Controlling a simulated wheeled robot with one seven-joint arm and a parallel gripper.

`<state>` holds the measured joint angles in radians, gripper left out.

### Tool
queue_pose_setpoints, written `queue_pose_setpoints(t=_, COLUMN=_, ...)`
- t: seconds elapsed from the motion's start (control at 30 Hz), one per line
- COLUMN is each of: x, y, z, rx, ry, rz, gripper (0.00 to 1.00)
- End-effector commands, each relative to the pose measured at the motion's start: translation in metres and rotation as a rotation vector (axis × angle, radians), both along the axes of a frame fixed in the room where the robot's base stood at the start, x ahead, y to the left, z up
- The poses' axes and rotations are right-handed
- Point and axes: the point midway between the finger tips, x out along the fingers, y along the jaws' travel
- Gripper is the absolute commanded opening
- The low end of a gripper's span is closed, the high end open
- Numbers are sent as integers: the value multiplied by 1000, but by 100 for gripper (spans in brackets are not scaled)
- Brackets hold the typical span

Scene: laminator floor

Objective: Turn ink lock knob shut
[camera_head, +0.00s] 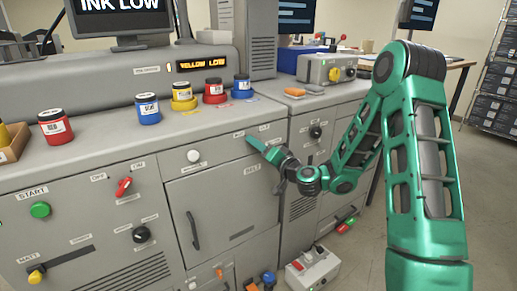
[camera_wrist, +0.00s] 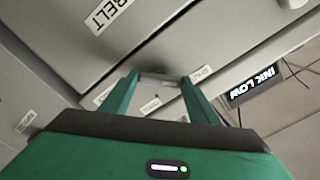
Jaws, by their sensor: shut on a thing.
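My green gripper (camera_head: 256,142) reaches to the upper front of the grey cabinet, just above the door labelled BELT (camera_head: 252,169). In the wrist view, its two fingers (camera_wrist: 163,78) stand apart, one on each side of a small grey knob (camera_wrist: 160,82) on the panel, and are shut on it. In the head view the fingers hide this knob. Small white labels (camera_wrist: 201,74) surround it; their words are too small to read surely. The knob's exact turn is hard to tell.
A white round knob (camera_head: 193,156) is left of the gripper, and a red switch (camera_head: 124,187) farther left. Ink jars, such as a blue one (camera_head: 242,86), stand on the top above. A display (camera_head: 207,63) reads YELLOW LOW. A grey box (camera_head: 312,269) is on the floor.

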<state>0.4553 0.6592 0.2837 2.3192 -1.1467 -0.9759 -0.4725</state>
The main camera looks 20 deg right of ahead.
Motion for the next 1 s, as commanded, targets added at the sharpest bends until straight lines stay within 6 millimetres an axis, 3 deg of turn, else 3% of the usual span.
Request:
queue_pose_setpoints(t=0.53, x=-1, y=-2, z=-5, rx=-32, ry=0, rz=-3, gripper=32)
queue_pose_setpoints(t=0.57, x=-1, y=-2, z=-5, rx=-32, ry=0, rz=-3, gripper=57)
queue_pose_setpoints(t=0.63, x=-1, y=-2, z=-4, rx=-30, ry=0, rz=-2, gripper=73)
queue_pose_setpoints(t=1.0, x=-2, y=1, z=-2, rx=-27, ry=-5, rz=2, gripper=73)
